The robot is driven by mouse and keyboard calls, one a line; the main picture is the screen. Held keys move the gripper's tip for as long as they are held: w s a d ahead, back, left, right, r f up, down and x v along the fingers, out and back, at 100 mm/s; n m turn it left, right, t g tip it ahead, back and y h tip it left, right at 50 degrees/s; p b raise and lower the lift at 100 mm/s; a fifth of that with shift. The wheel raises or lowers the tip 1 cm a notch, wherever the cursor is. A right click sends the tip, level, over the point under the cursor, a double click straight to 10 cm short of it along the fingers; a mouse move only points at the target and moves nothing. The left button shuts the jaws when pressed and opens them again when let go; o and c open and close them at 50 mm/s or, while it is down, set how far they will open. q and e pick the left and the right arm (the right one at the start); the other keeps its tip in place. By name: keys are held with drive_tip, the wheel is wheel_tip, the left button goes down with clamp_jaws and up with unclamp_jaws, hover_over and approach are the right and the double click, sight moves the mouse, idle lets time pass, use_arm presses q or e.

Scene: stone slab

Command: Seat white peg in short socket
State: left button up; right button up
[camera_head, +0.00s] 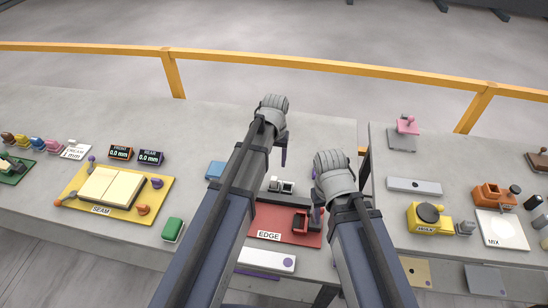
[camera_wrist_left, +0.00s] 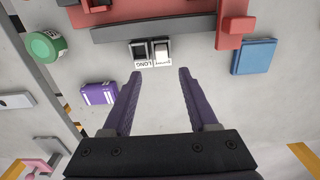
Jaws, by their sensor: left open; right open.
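Two small sockets stand side by side behind the red board. In the left wrist view the dark socket labelled LONG (camera_wrist_left: 139,53) is on the left. Beside it is the other socket, its label hard to read, with a white block (camera_wrist_left: 162,47) that looks like the white peg in or on it. The pair also shows between my arms in the head view (camera_head: 281,186). My left gripper (camera_wrist_left: 160,73) is open and empty, its purple fingers pointing toward the sockets without touching them. My right gripper (camera_head: 318,208) is open over the right of the red board; its fingers are partly hidden.
The red EDGE board (camera_head: 268,220) lies in front of the sockets. A blue block (camera_wrist_left: 254,56), a purple block (camera_wrist_left: 100,94) and a green round object (camera_wrist_left: 46,46) lie around them. A yellow SEAM board (camera_head: 78,205) is at left. A gap separates the slabs.

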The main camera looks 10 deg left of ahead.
use_arm(q)
drive_tip(key=s+d+m, duration=0.2)
drive_tip(key=s+d, duration=0.1)
drive_tip(key=s, duration=0.6)
drive_tip(key=s+d+m+y, duration=0.1)
drive_tip(key=s+d, duration=0.2)
drive_tip(key=s, duration=0.6)
drive_tip(key=shift+s+m, duration=0.15)
drive_tip(key=shift+m, duration=0.25)
drive_tip(key=shift+d, duration=0.1)
wheel_tip(320, 180, down, 4)
drive_tip(key=b, duration=0.4)
drive_tip(key=shift+f, duration=0.15)
